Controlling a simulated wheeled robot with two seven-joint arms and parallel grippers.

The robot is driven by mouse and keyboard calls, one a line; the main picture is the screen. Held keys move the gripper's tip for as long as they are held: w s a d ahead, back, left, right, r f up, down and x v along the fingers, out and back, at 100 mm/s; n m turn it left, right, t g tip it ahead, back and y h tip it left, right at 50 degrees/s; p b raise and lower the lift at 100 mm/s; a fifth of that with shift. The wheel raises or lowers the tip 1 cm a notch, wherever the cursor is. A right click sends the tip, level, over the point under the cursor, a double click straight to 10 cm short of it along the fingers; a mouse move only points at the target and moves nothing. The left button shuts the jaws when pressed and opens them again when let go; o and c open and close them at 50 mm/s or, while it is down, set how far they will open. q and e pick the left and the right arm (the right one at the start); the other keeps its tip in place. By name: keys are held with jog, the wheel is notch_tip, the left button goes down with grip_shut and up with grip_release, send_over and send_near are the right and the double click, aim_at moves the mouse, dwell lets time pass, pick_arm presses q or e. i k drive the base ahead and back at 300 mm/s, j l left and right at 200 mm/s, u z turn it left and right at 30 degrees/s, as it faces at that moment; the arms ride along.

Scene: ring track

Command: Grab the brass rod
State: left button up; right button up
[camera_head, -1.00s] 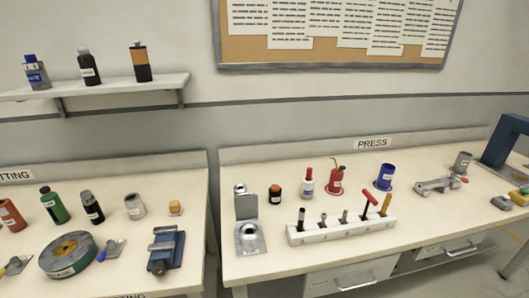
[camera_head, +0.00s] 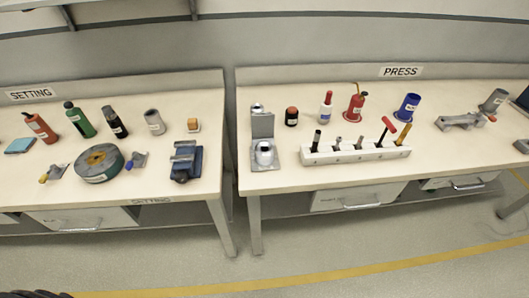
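A brass-coloured rod (camera_head: 402,134) stands tilted slightly to the right in the right end of a white rack (camera_head: 345,157) on the PRESS bench. Its lower end is hidden in the rack. The rack also holds a red-handled tool (camera_head: 386,132) just left of the rod and several darker or grey pins. Neither of my grippers is in view.
The PRESS bench (camera_head: 290,180) also bears a grey hinged device (camera_head: 263,140), a red can (camera_head: 356,107) and a blue cup (camera_head: 407,107). The SETTING bench (camera_head: 130,195) stands left, past a narrow gap. The floor (camera_head: 330,240) in front is clear.

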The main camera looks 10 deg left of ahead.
aim_at(408, 127)
jog(key=l, duration=0.6)
jog(key=i+l, duration=0.15)
jog(key=l, duration=0.45)
jog(key=l+z, duration=0.1)
jog(key=l, duration=0.5)
jog(key=i+l, duration=0.15)
jog(key=l, duration=0.45)
jog(key=i+l, duration=0.1)
jog(key=l, duration=0.5)
jog(key=i+l, duration=0.1)
jog(key=l, duration=0.5)
jog(key=z, duration=0.05)
